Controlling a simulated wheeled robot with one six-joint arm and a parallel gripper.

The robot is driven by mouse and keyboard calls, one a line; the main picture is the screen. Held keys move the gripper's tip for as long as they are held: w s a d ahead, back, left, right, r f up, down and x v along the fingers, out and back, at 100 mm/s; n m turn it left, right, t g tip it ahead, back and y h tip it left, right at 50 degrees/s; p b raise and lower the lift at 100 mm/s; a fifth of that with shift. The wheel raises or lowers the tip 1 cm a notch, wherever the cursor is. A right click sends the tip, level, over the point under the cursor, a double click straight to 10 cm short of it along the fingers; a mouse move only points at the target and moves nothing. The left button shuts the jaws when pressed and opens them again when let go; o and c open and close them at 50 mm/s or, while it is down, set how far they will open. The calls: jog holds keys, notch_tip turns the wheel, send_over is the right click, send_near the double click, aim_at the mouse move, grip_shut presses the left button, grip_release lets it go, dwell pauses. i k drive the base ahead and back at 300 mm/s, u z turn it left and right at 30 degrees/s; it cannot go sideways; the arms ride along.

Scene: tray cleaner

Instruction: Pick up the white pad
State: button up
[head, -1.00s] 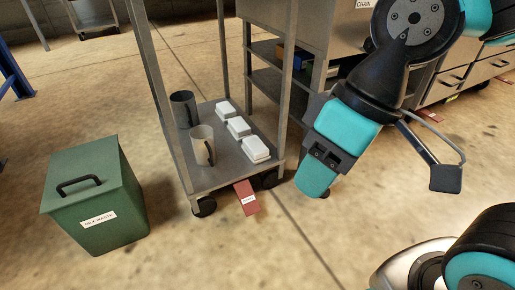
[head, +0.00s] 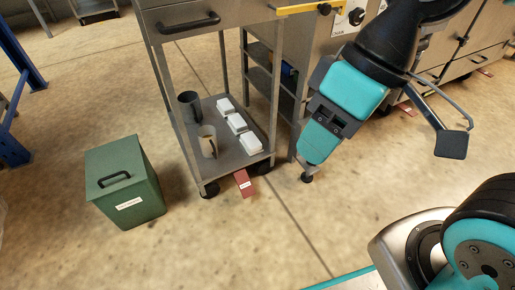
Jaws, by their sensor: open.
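Three white block-like items sit in a row on the lower shelf of a grey metal cart: a far one (head: 226,105), a middle one (head: 237,124) and a near one (head: 251,146). All look like flat white pads, and I cannot tell which one the task names. My gripper (head: 385,146) is open and empty, in the upper right of the head view. It appears to the right of the cart, apart from the white items. One jaw side is teal, the other ends in a dark plate.
A dark mug (head: 189,106) and a light mug (head: 207,141) stand left of the white items. Cart posts and a drawer (head: 180,22) frame the shelf. A red block (head: 244,183) lies at the cart's foot. A green lidded bin (head: 126,184) stands left on open floor.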

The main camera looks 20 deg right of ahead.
aim_at(250, 143)
jog(key=k, duration=0.25)
jog(key=z, duration=1.25)
jog(key=i, duration=0.9)
jog(key=u, duration=2.25)
